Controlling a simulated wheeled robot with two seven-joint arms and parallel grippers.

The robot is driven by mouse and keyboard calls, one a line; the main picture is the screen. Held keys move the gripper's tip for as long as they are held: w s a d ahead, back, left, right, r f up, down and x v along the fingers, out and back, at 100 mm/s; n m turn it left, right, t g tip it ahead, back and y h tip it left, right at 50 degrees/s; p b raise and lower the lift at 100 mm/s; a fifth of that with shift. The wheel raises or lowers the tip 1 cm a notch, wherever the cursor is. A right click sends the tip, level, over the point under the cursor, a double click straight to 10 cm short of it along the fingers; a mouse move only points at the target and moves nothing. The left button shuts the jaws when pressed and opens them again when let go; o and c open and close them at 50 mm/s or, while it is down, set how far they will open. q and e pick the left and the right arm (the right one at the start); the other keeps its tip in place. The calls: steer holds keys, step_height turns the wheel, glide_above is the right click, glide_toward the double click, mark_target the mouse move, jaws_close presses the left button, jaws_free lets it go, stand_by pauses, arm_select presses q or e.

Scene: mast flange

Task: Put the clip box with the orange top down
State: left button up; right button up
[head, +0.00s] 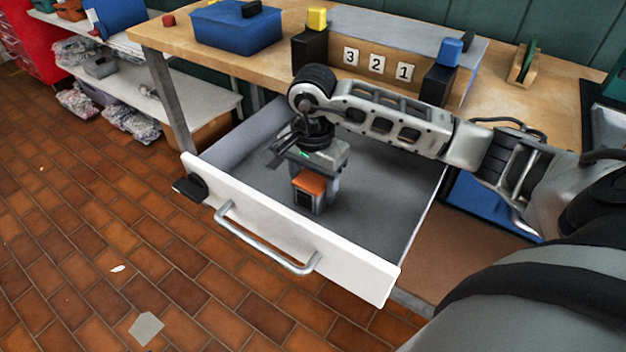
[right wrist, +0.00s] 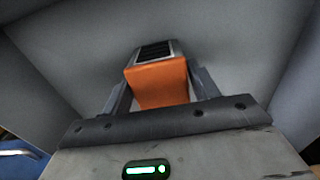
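The clip box (head: 309,190) has an orange top and a grey body with a dark ribbed face. It is inside the open drawer, low over or on its grey floor; I cannot tell whether it touches. My right gripper (head: 318,176) reaches down into the drawer from above. In the right wrist view its two fingers lie along both sides of the clip box (right wrist: 160,82) and appear closed on it. The box sits slightly askew between them. The lower part of the far finger is partly hidden in the head view. My left gripper is not in view.
The drawer has a white front (head: 345,272) with a metal handle (head: 262,243). Free floor lies around the box. On the bench (head: 275,62) are a blue bin (head: 237,27), number tiles (head: 377,63), and yellow (head: 317,18) and blue (head: 450,51) blocks on dark posts.

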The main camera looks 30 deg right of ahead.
mark_target(313, 179)
steer(key=shift+o, duration=0.8)
steer(key=shift+r, duration=0.1)
steer(key=shift+r+p, duration=0.25)
steer(key=shift+p, duration=0.05)
step_height(313, 179, up, 12)
steer(key=shift+f, duration=0.15)
